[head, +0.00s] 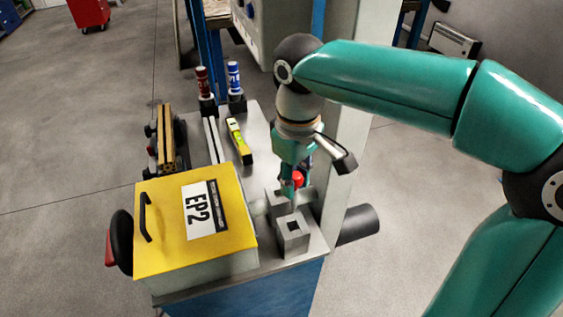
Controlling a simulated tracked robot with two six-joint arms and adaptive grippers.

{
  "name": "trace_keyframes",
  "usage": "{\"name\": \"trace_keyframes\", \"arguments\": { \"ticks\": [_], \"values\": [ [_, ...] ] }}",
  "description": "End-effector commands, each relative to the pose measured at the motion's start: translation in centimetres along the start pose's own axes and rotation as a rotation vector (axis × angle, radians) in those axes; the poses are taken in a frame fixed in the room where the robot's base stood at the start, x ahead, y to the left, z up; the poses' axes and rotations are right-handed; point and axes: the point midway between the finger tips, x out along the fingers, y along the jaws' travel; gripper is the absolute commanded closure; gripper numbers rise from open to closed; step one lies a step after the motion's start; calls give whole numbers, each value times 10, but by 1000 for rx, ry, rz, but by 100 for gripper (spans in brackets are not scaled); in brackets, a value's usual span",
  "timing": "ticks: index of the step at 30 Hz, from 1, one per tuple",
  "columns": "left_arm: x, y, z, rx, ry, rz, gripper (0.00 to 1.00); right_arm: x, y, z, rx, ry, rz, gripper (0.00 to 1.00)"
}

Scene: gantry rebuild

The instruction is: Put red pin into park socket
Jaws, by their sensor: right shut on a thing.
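The red pin (298,179) shows as a red knob between the fingers of my right gripper (293,186). My right gripper points down over the front right of the cart top and is shut on the pin. A grey block with a dark square hole (292,233), which looks like the park socket, stands just below and in front of the gripper. The pin's lower end looks just behind this block; I cannot tell whether it touches anything. My left gripper is not in view.
A yellow box lid marked EP2 (165,228) covers the cart's front left. A pale post (348,120) rises at the right.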

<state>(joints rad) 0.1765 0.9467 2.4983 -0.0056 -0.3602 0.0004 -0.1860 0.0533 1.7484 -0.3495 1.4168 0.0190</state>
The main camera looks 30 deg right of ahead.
Motion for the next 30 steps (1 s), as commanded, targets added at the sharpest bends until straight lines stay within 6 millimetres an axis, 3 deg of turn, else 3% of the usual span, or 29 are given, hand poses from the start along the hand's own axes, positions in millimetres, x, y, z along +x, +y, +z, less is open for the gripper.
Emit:
{"name": "trace_keyframes", "arguments": {
  "ticks": [18,30],
  "values": [
    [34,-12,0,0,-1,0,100,38,0,-1,-1,0,0,100],
    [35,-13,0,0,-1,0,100,40,-1,-2,-3,0,0,100]
  ]
}}
